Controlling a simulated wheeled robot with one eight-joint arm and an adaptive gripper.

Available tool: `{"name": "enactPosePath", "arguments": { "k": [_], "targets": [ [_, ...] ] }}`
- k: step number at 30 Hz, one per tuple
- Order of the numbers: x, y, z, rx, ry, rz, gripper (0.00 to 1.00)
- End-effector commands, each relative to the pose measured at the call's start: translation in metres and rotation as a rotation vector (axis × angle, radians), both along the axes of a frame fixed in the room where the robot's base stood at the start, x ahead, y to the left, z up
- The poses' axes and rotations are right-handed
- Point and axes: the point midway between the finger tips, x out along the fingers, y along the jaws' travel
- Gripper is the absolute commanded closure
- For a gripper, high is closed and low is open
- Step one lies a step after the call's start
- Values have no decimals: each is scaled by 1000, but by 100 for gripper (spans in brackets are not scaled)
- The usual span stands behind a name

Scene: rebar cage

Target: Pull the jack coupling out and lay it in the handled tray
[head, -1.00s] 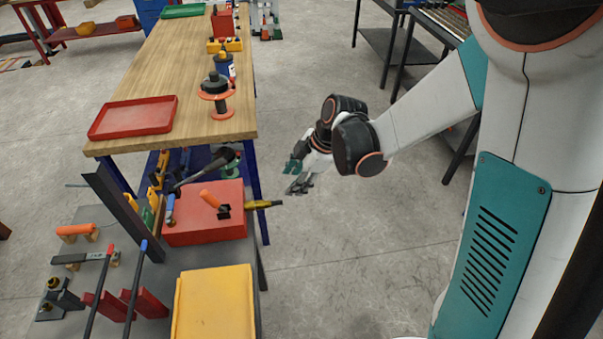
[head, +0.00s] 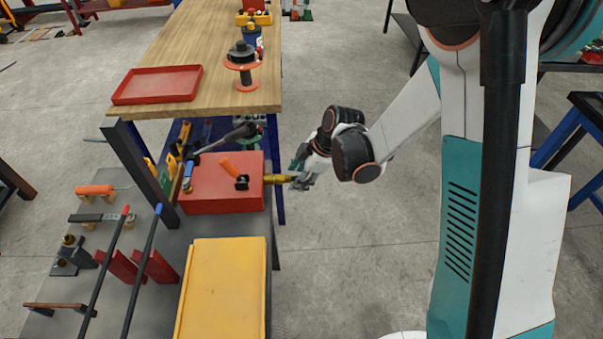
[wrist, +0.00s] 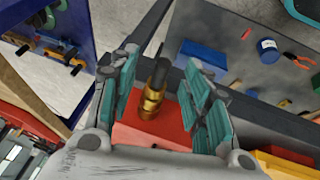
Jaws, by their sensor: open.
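The jack coupling (head: 278,179) is a brass-yellow fitting sticking out of the right side of a red box-shaped jack (head: 222,186). In the wrist view the brass coupling (wrist: 153,98), with a dark end, stands out from the red face between the fingers. My gripper (head: 301,172) is at the coupling's outer end. In the wrist view my gripper (wrist: 162,66) is open, with one teal-padded finger on each side of the coupling and visible gaps. A shallow red tray (head: 157,85) lies on the wooden table; I cannot make out a handle on it.
A yellow box (head: 222,290) stands on the grey bench in front of the red jack. Long-handled tools (head: 105,270) and red blocks stand to its left. The wooden tabletop (head: 205,48) is above and behind, holding an orange-flanged spool (head: 242,62). Open floor lies right of the bench.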

Motion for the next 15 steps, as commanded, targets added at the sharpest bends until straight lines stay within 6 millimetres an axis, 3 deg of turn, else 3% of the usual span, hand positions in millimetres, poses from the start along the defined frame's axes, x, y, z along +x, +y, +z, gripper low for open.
{"name": "enactPosePath", "arguments": {
  "k": [5, 10, 15],
  "targets": [
    [0, 0, 0, 0, 0, 0, 58],
    [0, 0, 0, 0, 0, 0, 97],
    [0, 0, 1, 0, 0, 0, 100]
  ]
}}
